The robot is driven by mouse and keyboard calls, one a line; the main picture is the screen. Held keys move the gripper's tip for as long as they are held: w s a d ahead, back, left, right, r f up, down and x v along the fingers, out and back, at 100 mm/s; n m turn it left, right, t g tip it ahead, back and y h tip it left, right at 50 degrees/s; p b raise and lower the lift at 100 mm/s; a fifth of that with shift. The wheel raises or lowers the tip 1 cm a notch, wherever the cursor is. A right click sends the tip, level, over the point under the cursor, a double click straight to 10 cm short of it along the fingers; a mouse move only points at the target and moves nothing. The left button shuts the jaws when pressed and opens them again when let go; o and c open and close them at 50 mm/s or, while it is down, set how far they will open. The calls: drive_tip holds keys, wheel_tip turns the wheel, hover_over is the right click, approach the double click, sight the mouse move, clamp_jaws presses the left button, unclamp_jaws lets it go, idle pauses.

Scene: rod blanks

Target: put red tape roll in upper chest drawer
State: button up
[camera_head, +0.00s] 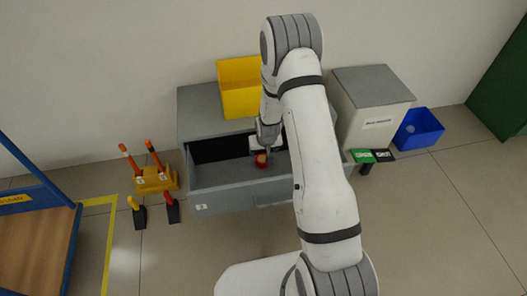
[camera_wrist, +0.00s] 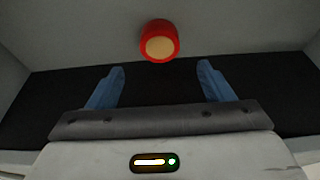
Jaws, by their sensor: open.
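The red tape roll (camera_head: 261,160) lies inside the pulled-out drawer (camera_head: 232,197) of the grey chest (camera_head: 200,103). In the wrist view the red tape roll (camera_wrist: 159,41) shows a tan face, beyond and between my blue fingertips, apart from both. My gripper (camera_head: 265,150) is over the drawer, close to the roll. The wrist view shows my gripper (camera_wrist: 161,67) open with nothing between its fingers. My arm hides the right part of the drawer and chest. I cannot see any lower drawer.
A yellow bin (camera_head: 240,88) stands on the chest. A grey-topped white cabinet (camera_head: 372,100) and a blue bin (camera_head: 418,128) are at the right. A yellow rack with orange-handled items (camera_head: 155,180) stands left of the drawer. The floor in front is largely clear.

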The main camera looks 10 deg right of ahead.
drive_tip(key=s+f+p+v, duration=0.1)
drive_tip(key=s+p+v, duration=0.1)
drive_tip(key=v, duration=2.3)
drive_tip(key=s+r+g, duration=0.1)
drive_tip(key=s+r, duration=0.5)
drive_tip(key=s, duration=0.3)
drive_tip(key=s+r+g, duration=0.1)
drive_tip(key=s+r, duration=0.5)
drive_tip(key=s, duration=0.4)
drive_tip(key=shift+s, duration=0.35)
drive_tip(key=shift+r, duration=0.15)
wheel_tip(320, 180, up, 30)
drive_tip(key=t+p, duration=0.1)
drive_tip(key=p, duration=2.5)
drive_tip(key=shift+p, duration=0.35)
